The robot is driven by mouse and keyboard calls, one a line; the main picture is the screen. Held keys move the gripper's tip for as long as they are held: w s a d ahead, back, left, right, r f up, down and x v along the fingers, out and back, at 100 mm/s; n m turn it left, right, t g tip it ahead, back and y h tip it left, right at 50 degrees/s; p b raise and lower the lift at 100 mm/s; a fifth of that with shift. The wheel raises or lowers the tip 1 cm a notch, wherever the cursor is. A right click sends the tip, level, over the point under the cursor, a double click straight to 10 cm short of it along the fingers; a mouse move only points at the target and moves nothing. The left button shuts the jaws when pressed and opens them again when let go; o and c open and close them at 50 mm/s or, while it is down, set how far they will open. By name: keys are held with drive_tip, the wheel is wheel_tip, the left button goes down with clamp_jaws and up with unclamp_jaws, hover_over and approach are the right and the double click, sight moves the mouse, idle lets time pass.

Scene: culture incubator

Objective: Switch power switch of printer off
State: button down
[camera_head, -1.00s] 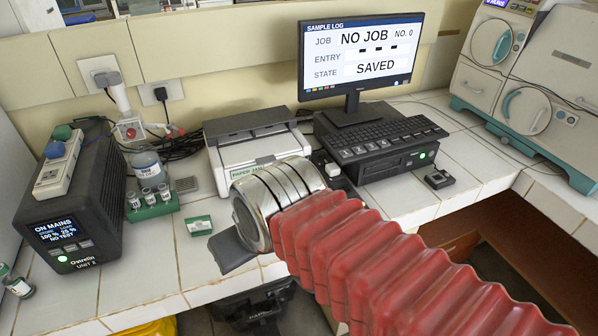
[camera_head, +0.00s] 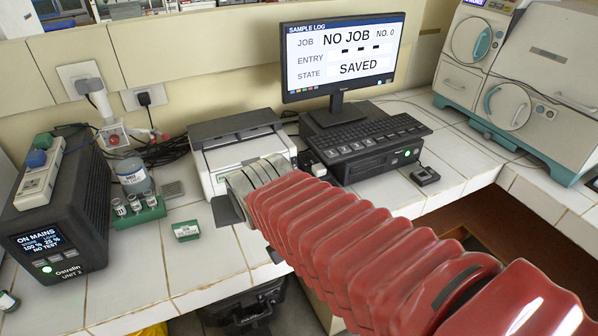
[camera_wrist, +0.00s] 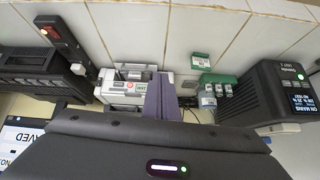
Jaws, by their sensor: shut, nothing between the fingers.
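The printer (camera_head: 240,152) is a white and dark grey box against the wall, left of the monitor. In the wrist view the printer (camera_wrist: 122,87) shows just left of my fingers. No power switch can be made out clearly on it; my arm covers part of its front in the head view. In the wrist view my gripper's fingers (camera_wrist: 160,97) are together, overlapping the printer's edge in the picture. Contact cannot be told.
A monitor (camera_head: 345,55) stands over a black computer (camera_head: 375,163) and keyboard at right. A dark power unit (camera_head: 60,225) is at left. A green vial rack (camera_head: 138,215) and a small green box (camera_head: 186,231) sit between. Cables run behind the printer.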

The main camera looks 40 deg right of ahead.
drive_tip(key=w+d+f+m+t+h, duration=0.2)
drive_tip(key=w+d+f+m, duration=0.15)
drive_tip(key=w+d, duration=0.45)
drive_tip(key=m+t, duration=0.4)
drive_tip(key=m, duration=0.4)
approach(295, 165)
drive_tip(key=s+a, duration=0.3)
drive_tip(key=a, duration=0.2)
drive_tip(key=s+d+m, duration=0.1)
drive_tip(key=s+f+m+t, duration=0.1)
drive_tip(key=m, duration=0.1)
drive_tip(key=s+d+m+t, duration=0.1)
drive_tip(key=shift+s+d+f, duration=0.25)
drive_tip(key=shift+s+d, duration=0.1)
drive_tip(key=shift+s+d+m+t, duration=0.1)
drive_tip(key=shift+s+m+t, duration=0.4)
drive_tip(key=shift+m, duration=0.35)
drive_tip(key=x, duration=1.2)
drive_tip(key=shift+w+d+f, duration=0.15)
drive_tip(key=shift+w+d, duration=0.05)
drive_tip(key=shift+w, duration=0.1)
drive_tip(key=shift+w+d, duration=0.25)
drive_tip(key=shift+w, duration=0.35)
